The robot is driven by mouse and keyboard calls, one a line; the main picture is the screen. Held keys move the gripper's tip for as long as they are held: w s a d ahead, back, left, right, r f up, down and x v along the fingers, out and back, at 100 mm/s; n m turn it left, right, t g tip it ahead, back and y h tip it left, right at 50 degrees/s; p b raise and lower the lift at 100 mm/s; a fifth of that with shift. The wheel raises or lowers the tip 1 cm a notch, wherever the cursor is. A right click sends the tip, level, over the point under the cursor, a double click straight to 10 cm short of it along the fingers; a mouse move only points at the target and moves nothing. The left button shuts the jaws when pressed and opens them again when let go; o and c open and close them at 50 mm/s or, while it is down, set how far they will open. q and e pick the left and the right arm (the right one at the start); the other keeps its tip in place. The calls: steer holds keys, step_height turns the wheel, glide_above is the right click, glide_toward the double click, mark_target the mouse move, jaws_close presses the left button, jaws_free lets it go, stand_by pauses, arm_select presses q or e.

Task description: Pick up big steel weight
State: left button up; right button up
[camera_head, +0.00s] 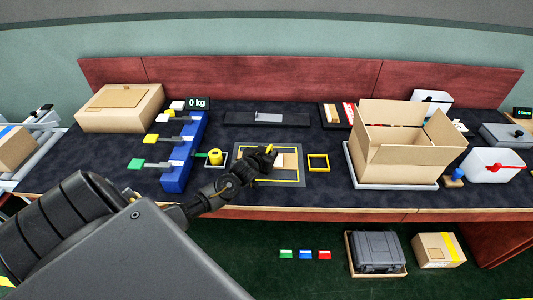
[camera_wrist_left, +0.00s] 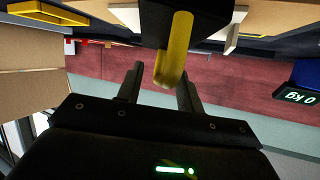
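The big steel weight looks like a dark block (camera_wrist_left: 190,18) with a yellow handle (camera_wrist_left: 175,50), at the top of the left wrist view. In the head view only a bit of yellow handle (camera_head: 270,148) shows; my gripper hides most of the rest. My left gripper (camera_head: 264,156) is at the yellow-lined mat (camera_head: 242,151). In the wrist view its two fingers (camera_wrist_left: 160,82) stand apart with the handle's end between them. A gap shows on the left of the handle; contact on the right cannot be told. My right gripper is not in view.
A smaller yellow weight (camera_head: 215,157) sits left of the mat, near a blue rack (camera_head: 182,155). An empty yellow frame (camera_head: 318,162) lies right. An open carton (camera_head: 400,145) stands farther right and a closed one (camera_head: 118,108) at left. The display (camera_head: 197,103) reads 0 kg.

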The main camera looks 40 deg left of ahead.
arm_select(q)
steer(key=shift+w+f, duration=0.2)
steer(key=shift+w, duration=0.1)
jaws_close()
stand_by(1.2)
steer(key=shift+w+a+r, duration=0.1)
steer(key=shift+a+r, duration=0.05)
steer(key=shift+r, duration=0.05)
